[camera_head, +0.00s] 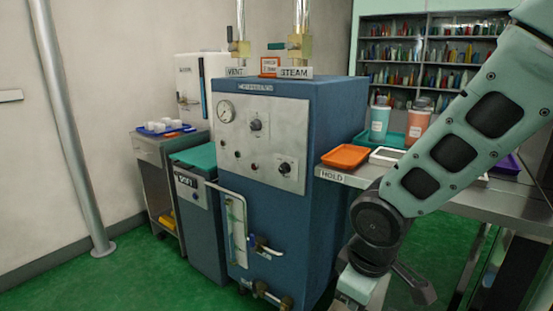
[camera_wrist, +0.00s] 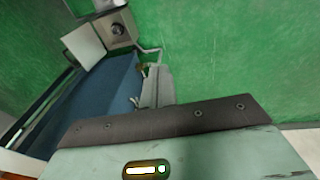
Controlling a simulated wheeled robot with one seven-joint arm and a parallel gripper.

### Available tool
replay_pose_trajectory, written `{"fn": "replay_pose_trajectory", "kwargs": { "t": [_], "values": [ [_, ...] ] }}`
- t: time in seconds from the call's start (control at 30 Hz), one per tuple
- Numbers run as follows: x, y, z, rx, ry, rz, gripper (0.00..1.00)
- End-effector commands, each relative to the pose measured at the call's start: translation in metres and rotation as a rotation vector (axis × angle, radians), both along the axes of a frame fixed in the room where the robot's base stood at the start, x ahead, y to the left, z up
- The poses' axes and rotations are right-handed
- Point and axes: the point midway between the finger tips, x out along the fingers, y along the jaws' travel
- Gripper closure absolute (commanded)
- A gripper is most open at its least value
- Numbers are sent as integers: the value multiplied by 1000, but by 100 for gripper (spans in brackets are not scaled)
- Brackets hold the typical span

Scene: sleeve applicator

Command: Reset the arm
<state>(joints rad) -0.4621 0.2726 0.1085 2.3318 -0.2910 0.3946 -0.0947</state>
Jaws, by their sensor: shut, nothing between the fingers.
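My arm enters the head view from the upper right and bends at a dark joint in front of the steel counter. Below that joint it runs down to the bottom edge. A dark end piece that appears to be my gripper (camera_head: 423,292) shows low down, to the right of the lower link. It is shut and holds nothing; its fingertips are not clear. It hangs over the green floor, right of the blue steam cabinet (camera_head: 318,150). The wrist view shows green floor and a tilted blue cabinet side (camera_wrist: 95,100), with a pale teal part of mine across the bottom.
The steel counter (camera_head: 335,178) holds an orange tray (camera_head: 345,156), a white tray (camera_head: 386,157) and jars (camera_head: 379,122). A grey bin with a teal lid (camera_head: 196,157) and a side table with a blue tray (camera_head: 165,130) stand left. Open floor shows at the front left.

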Motion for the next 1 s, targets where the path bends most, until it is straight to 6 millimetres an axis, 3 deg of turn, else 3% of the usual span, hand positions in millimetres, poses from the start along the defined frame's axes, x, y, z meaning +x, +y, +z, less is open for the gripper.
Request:
{"fn": "replay_pose_trajectory", "kwargs": {
  "t": [0.03,0.2,0.47,0.5,0.77,1.0],
  "values": [
    [-23,1,14,18,20,-38,100],
    [-87,2,39,48,98,-140,100],
    [-162,-5,57,58,184,-247,100],
    [-161,-4,71,58,188,-250,100],
    [-159,-4,123,57,186,-247,100],
    [-159,-4,193,57,186,-247,100]
  ]
}}
